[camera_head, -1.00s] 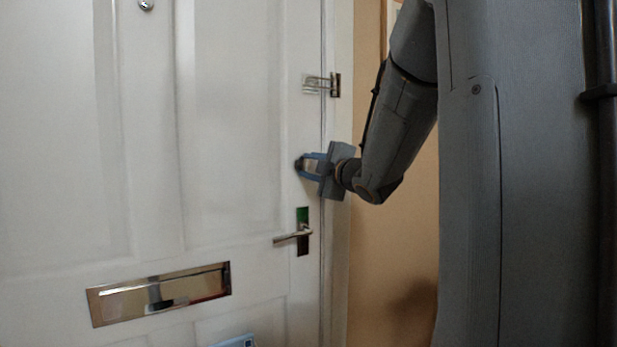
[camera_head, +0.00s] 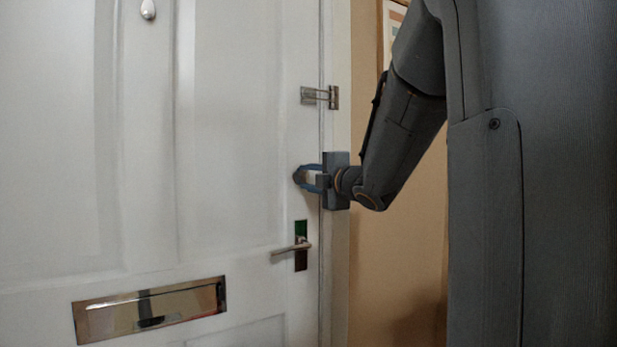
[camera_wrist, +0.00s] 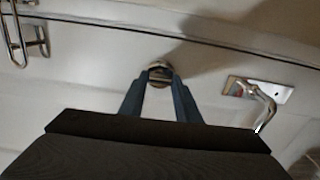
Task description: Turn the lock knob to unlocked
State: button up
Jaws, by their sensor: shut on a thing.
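The lock knob (camera_wrist: 160,72) is a small round metal piece on the white door, seen in the wrist view between the tips of my gripper (camera_wrist: 160,80). The two blue fingers are shut on it. In the head view my gripper (camera_head: 303,178) reaches the door's right edge from the right, and its fingers hide most of the knob. The white door (camera_head: 230,130) looks closed against its frame. I cannot tell from these views which way the knob is turned.
A metal latch (camera_head: 320,97) sits above the knob. A lever handle (camera_head: 292,248) on a plate with a green part sits below it. A mail slot (camera_head: 150,308) is lower left. A tan wall (camera_head: 385,270) is right of the door frame.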

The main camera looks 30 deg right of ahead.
jog(key=shift+d+r, duration=0.2)
jog(key=shift+r, duration=0.2)
jog(key=o, duration=1)
jog(key=shift+s+d+f, duration=0.1)
jog(key=shift+o, duration=0.2)
jog(key=shift+f, duration=0.1)
jog(key=s, duration=0.8)
jog(key=shift+w, duration=0.1)
